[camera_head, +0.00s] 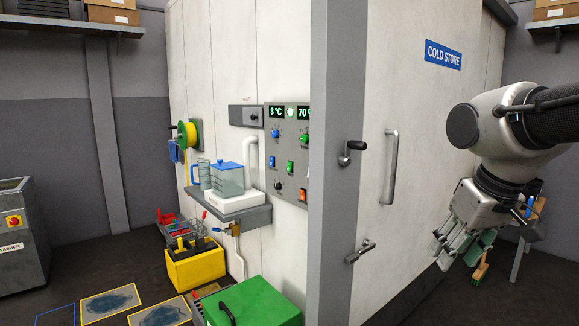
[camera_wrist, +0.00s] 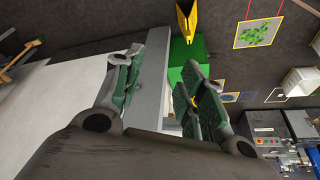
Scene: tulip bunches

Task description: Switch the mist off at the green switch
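The control panel (camera_head: 287,177) is on the pale cold store wall, left of the grey corner post. The green switch (camera_head: 290,167) is a small rocker on it, right of a blue switch (camera_head: 272,161). Its position, on or off, is too small to tell. My gripper (camera_head: 457,240) hangs in front of the cold store door at the right, pointing down and well away from the panel. In the wrist view my gripper (camera_wrist: 160,87) is open, with two green-padded fingers apart and nothing between them. The panel is not seen in the wrist view.
A shelf (camera_head: 238,211) with a blue-lidded tank (camera_head: 228,179) juts out left of the panel. A green box (camera_head: 255,303) sits below.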

